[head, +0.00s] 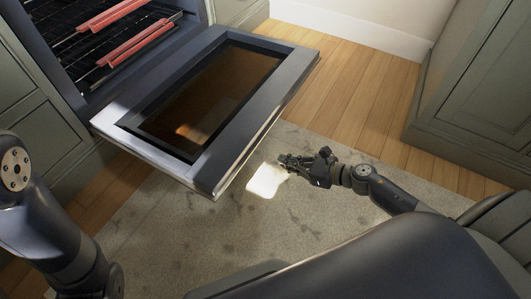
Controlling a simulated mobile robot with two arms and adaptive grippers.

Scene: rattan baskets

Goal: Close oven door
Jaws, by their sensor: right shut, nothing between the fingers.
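The oven (197,10) stands at the upper left with its door (228,157) swung down wide open, roughly level above the floor. The door has a dark glass window (212,98) in a grey frame. My right gripper (286,160) is shut and empty, below and to the right of the door's outer edge in the picture, with a small gap seen between them. Whether it is lower or higher than the door is hard to tell. My left arm shows at the lower left, but its gripper is out of view.
Dark wire racks with red bars (122,42) are inside the oven. Grey-green cabinets stand at the left (38,120) and right (470,100). A grey rug (165,232) lies on the wooden floor (365,100). The floor right of the door is clear.

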